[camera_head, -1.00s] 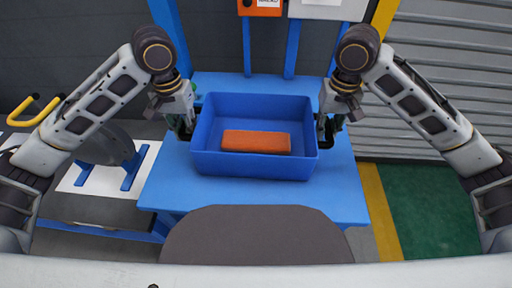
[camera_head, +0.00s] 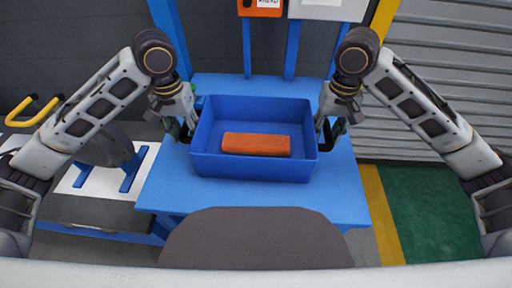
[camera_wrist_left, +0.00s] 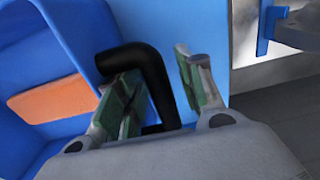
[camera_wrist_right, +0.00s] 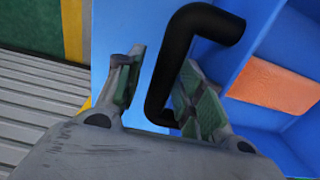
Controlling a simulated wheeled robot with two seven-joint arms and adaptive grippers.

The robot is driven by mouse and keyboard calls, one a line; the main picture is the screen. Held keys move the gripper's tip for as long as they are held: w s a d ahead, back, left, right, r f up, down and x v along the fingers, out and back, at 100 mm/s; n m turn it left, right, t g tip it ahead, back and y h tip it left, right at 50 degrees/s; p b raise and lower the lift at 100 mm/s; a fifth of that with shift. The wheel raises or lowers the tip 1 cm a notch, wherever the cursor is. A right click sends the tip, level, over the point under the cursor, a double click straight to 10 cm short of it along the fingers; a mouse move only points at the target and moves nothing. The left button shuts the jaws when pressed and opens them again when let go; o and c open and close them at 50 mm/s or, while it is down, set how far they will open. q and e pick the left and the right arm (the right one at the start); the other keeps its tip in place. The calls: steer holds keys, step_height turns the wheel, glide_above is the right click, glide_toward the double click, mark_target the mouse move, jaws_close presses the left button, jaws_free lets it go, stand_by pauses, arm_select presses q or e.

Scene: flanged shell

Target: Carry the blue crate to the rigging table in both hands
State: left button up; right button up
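The blue crate (camera_head: 253,168) stands upright on a blue table (camera_head: 338,190). An orange block (camera_head: 256,144) lies inside it. Black handles stick out from its left and right ends: the left handle (camera_wrist_left: 152,78) and the right handle (camera_wrist_right: 172,62) show in the wrist views. My left gripper (camera_wrist_left: 160,88) is open, with its fingers on either side of the left handle and a gap beside the outer finger. My right gripper (camera_wrist_right: 160,88) is open, with its fingers on either side of the right handle, also with a gap. Contact with the inner fingers cannot be told.
Blue posts and an orange box (camera_head: 260,7) stand behind the table. A stand with a grey wheel-like part (camera_head: 108,148) and a yellow handle (camera_head: 33,108) are at the left. A grey shutter and a green floor with a yellow stripe (camera_head: 381,215) lie right.

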arm_select(q)
steer(key=shift+r, duration=0.15)
arm_select(e)
steer(key=shift+r, duration=0.15)
arm_select(q)
steer(key=shift+r+p, duration=1.95)
steer(key=shift+p, duration=0.15)
arm_select(e)
steer(key=shift+r, duration=1.95)
arm_select(q)
steer(key=shift+r+p, duration=0.35)
arm_select(e)
steer(key=shift+r, duration=0.35)
